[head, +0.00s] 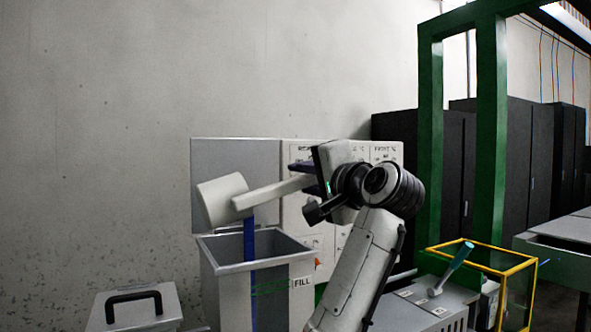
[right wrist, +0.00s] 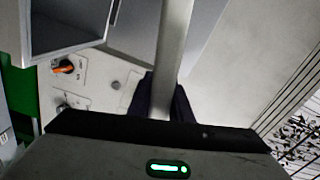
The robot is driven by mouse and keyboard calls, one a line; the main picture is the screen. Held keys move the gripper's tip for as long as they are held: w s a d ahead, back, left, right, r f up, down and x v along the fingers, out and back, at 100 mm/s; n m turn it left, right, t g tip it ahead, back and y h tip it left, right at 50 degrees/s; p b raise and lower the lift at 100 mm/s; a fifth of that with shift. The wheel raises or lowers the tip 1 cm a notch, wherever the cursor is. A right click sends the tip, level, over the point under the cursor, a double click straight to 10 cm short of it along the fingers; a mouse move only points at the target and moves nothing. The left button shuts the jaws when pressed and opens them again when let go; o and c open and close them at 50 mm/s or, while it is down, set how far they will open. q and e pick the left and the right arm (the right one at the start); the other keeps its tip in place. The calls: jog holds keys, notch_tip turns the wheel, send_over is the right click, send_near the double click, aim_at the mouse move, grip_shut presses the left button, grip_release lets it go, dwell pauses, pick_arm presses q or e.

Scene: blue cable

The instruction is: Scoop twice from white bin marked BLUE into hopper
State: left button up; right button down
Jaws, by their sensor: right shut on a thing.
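A white scoop (head: 223,200) with a long pale handle hangs tilted above the open grey hopper (head: 225,290), which has a FILL label beside it. My right gripper (head: 318,178) is shut on the scoop's handle, up and right of the hopper. In the right wrist view the handle (right wrist: 173,50) runs up from between the dark fingers (right wrist: 165,98), and a grey open box, likely the hopper (right wrist: 75,45), is at upper left. The scoop's inside is hidden. I cannot make out a white bin marked BLUE. My left gripper is not in view.
A dark blue vertical strip (head: 250,245) runs below the scoop and across the hopper. A grey lidded box (head: 160,304) with a black handle stands at lower left. A panel (head: 300,215) stands behind. A yellow-edged frame (head: 520,263) and green posts (head: 430,130) are at right.

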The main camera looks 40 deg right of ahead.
jog(key=shift+s+d+f+m+b, duration=0.1)
jog(key=shift+d+f+m+b, duration=0.2)
jog(key=shift+f+m, duration=0.55)
jog(key=shift+s+d+f+m+b, duration=0.15)
jog(key=shift+d+f+m, duration=0.2)
jog(key=shift+f+m, duration=0.5)
jog(key=shift+d+f+m+b, duration=0.3)
jog(key=shift+f+m, duration=0.3)
jog(key=shift+f, duration=0.45)
jog(key=shift+d, duration=0.1)
